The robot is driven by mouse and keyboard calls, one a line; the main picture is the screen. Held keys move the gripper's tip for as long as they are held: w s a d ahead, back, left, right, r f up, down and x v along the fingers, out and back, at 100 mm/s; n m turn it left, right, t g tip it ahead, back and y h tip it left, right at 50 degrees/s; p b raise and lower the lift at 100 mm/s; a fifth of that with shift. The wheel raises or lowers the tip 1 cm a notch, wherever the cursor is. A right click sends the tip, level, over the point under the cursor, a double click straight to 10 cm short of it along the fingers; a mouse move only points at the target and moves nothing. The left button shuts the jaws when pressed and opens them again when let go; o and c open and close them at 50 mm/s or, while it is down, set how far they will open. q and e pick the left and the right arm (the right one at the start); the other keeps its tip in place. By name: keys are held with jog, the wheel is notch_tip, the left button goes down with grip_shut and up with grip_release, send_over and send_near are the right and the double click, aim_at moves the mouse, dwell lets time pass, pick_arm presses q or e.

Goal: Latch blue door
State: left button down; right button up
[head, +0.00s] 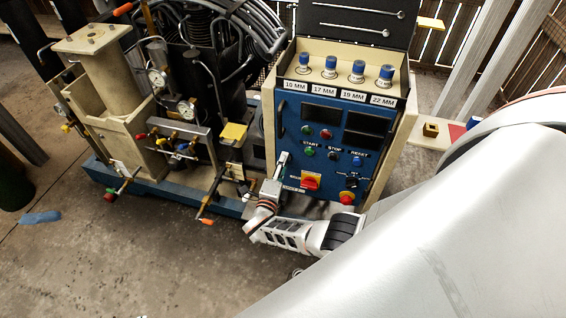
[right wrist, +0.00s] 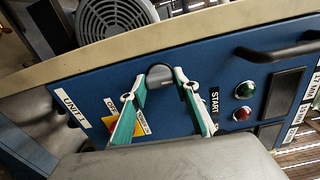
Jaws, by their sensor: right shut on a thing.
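The blue door (head: 318,150) is the front panel of the beige control cabinet, with buttons, switches and dark displays on it. It looks flush with the cabinet frame; any small gap is hard to see. My right gripper (head: 281,166) is at the left side of the door, reaching up from below. In the right wrist view, a dark round latch knob (right wrist: 160,75) stands on the blue door near the beige frame edge. My right gripper's teal-padded fingers (right wrist: 162,92) are on both sides of the knob and shut on it. My left gripper is not in view.
A black door handle (right wrist: 280,50) stands out from the panel. Green and red buttons and a red rotary switch (head: 310,182) are close to the right gripper. Compressor pipes and valves (head: 180,140) crowd the left. Sockets (head: 330,68) stand on top. Open concrete floor lies in front.

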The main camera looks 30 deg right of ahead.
jog(key=shift+n, duration=0.4)
jog(key=o, duration=1.1)
jog(key=v, duration=1.2)
jog(key=shift+d, duration=0.1)
